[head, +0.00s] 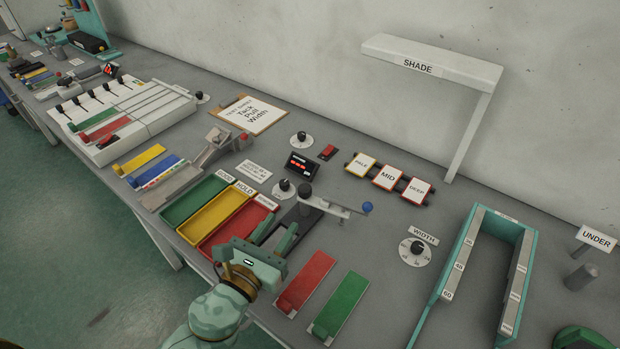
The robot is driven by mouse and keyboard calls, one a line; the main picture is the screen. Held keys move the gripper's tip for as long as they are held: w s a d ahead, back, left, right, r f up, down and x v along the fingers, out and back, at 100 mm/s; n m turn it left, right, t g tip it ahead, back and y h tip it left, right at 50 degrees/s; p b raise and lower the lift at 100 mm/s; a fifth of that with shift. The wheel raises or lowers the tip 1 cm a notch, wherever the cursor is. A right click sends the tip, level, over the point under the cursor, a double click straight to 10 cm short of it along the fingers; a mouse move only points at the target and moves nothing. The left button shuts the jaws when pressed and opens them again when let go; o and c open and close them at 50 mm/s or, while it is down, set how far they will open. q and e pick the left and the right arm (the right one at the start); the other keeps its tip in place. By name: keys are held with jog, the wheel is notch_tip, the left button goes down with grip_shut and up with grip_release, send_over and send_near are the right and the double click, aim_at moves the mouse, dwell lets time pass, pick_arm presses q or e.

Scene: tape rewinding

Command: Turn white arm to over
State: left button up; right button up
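A pale, whitish arm (335,205) with a blue ball (367,207) at its tip extends to the right from a dark post (305,192) near the middle of the bench. This looks like the white arm. A sign reading UNDER (596,239) stands at the right edge; I see no OVER label. My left gripper (275,235) is at the front of the bench, below and left of the post. Its two fingers are apart with nothing visible between them, and it is clear of the white arm. My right gripper is not in view.
Green, yellow and red trays (212,243) lie left of the post. Red (306,279) and green (341,303) strips lie in front. A WIDTH dial (416,248), a teal frame (466,250) and a grey post (580,277) stand right. A SHADE shelf (435,62) overhangs behind.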

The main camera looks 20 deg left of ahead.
aim_at(308, 185)
pick_arm(q)
jog(key=w, duration=0.4)
jog(key=w+d, duration=0.1)
jog(key=w, duration=0.3)
jog(key=w+d, duration=0.1)
jog(key=w, duration=0.4)
jog(key=shift+w+d, duration=0.1)
jog(key=shift+d, duration=0.05)
grip_shut()
